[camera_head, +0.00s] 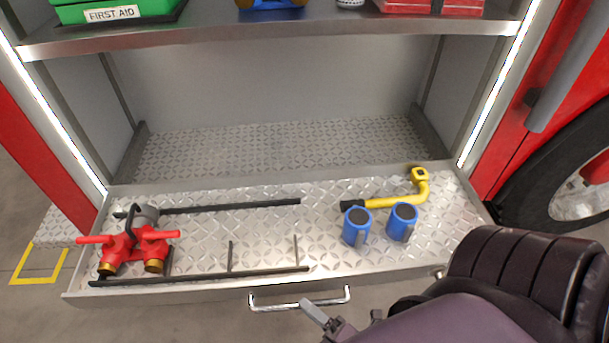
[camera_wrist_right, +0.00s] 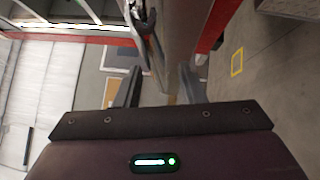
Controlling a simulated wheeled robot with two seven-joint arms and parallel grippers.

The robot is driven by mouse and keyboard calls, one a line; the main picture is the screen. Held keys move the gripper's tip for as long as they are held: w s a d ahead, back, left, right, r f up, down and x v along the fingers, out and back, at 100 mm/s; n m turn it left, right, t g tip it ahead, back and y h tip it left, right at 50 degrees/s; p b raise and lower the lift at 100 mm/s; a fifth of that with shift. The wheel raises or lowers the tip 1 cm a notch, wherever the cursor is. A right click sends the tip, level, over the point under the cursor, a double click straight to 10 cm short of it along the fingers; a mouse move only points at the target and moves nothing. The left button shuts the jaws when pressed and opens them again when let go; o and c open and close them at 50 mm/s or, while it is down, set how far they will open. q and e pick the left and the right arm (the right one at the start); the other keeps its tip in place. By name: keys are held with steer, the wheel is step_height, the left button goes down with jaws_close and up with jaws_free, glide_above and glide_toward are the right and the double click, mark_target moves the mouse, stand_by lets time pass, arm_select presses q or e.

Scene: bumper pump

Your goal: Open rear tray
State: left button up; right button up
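The metal tray (camera_head: 200,292) is slid out from the compartment below the shelf, its diamond-plate floor exposed. Its silver bar handle (camera_head: 300,304) is on the front face. A curved silver part, seemingly the handle (camera_wrist_right: 144,30), shows beyond the fingers. I cannot tell whether a finger touches it. My left gripper is not in view.
The tray holds a red valve fitting (camera_head: 128,248), two blue cylinders (camera_head: 357,227), a yellow curved pipe (camera_head: 398,200) and black rods. A shelf (camera_head: 270,38) with a green first aid box (camera_head: 115,12) hangs above. A vehicle wheel (camera_head: 565,185) stands at right.

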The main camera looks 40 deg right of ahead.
steer(key=v, duration=0.6)
steer(key=shift+b, duration=0.35)
